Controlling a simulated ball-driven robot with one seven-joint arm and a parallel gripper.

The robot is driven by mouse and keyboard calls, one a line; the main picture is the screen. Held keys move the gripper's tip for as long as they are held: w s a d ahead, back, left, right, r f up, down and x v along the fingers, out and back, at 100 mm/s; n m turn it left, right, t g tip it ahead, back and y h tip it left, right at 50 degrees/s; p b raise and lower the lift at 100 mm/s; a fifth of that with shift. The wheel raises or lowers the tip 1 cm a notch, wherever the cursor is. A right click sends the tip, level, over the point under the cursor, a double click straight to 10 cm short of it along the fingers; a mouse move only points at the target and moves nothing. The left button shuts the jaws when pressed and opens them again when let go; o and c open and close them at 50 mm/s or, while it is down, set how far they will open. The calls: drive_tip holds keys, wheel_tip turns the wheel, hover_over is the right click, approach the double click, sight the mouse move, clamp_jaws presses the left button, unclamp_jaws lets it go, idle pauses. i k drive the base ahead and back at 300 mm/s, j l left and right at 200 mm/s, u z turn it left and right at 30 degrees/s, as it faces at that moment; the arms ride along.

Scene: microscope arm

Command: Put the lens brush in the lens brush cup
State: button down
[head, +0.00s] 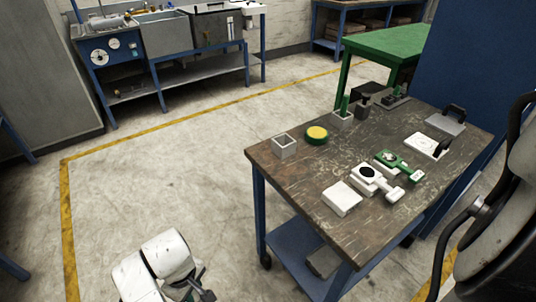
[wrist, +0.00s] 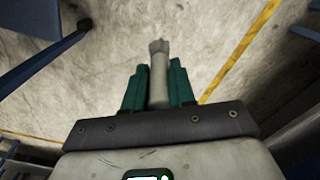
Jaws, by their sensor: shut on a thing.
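My gripper (wrist: 157,85) is shut on a pale, round-handled thing with a ragged, flared end, which I take for the lens brush (wrist: 158,62). It points away from the wrist, above bare floor. In the head view my gripper (head: 197,288) is low, left of the workbench and partly cut off by the bottom edge; the brush cannot be made out there. An empty square grey cup (head: 284,152) stands at the bench's far left corner. A second grey cup (head: 342,123) further right holds something green upright. I cannot tell which is the lens brush cup.
A yellow-topped round dish (head: 317,134) stands between the cups. The workbench (head: 290,185) also bears a white box (head: 342,198), white and green instruments, and a grey case (head: 446,121). Its front left surface is clear. Open floor (head: 170,170) lies left of it.

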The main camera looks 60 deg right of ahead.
sight(283, 152)
drive_tip(key=i+j+u, duration=0.15)
drive_tip(key=j, duration=0.2)
drive_tip(key=j+u, duration=0.2)
drive_tip(key=i+j+u, duration=0.15)
drive_tip(key=j, duration=0.25)
drive_tip(key=i+j+z, duration=0.35)
drive_tip(key=i+j, duration=0.25)
drive_tip(key=i, duration=0.15)
drive_tip(key=i+l+z, duration=0.15)
drive_tip(key=z, duration=0.25)
drive_tip(key=i+z, duration=0.6)
drive_tip(key=z, duration=0.15)
drive_tip(key=i+j+z, duration=0.1)
drive_tip(key=i+z, duration=0.25)
drive_tip(key=k, duration=0.1)
